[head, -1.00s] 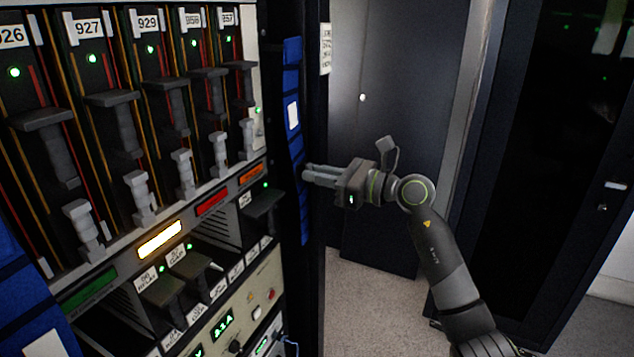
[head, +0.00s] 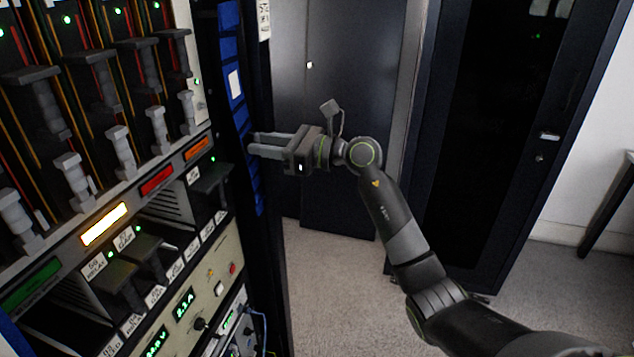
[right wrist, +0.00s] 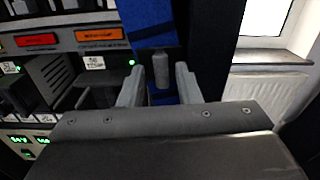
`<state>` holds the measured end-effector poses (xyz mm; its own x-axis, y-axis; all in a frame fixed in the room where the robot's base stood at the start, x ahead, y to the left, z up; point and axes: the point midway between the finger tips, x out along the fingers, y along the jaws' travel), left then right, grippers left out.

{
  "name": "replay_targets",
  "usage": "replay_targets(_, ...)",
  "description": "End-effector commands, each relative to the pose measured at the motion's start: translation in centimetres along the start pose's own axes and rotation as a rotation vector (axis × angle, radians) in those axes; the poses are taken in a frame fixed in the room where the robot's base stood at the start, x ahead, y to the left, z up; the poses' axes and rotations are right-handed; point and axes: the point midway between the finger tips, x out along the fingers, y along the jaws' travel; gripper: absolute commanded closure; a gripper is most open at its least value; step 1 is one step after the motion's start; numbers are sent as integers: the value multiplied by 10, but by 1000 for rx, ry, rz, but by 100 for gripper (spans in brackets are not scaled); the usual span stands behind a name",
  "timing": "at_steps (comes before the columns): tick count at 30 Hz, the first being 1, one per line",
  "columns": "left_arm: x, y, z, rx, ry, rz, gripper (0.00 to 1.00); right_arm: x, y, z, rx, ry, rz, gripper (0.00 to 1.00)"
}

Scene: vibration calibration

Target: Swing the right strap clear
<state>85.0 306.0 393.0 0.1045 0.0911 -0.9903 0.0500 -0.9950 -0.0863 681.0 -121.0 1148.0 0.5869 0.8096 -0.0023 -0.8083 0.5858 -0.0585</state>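The right strap (head: 231,48) is a blue band running down the right edge of the rack, with a white label on it. It also shows in the right wrist view (right wrist: 147,18), top centre. A grey upright peg or handle (right wrist: 161,68) stands in front of the strap there. My right gripper (head: 252,143) points left at the strap's middle height. In the right wrist view its fingers (right wrist: 160,88) are apart, one on each side of the grey handle, with gaps visible. Whether either finger touches it, I cannot tell. My left gripper is out of view.
The rack's modules with grey handles (head: 120,150) fill the left. A lit yellow-white panel (head: 104,224) and black levers (head: 150,250) sit below them. A dark cabinet (head: 490,130) stands right, with grey doors (head: 345,70) behind my gripper. The floor (head: 335,290) between is clear.

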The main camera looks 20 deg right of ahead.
Motion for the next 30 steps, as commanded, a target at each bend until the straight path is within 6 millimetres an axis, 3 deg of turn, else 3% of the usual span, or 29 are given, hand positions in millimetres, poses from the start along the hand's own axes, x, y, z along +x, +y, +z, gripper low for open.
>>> replay_targets(8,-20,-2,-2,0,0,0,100,1,9,8,34,-4,-3,64)
replay_targets(30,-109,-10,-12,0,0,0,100,0,72,18,306,-2,1,64)
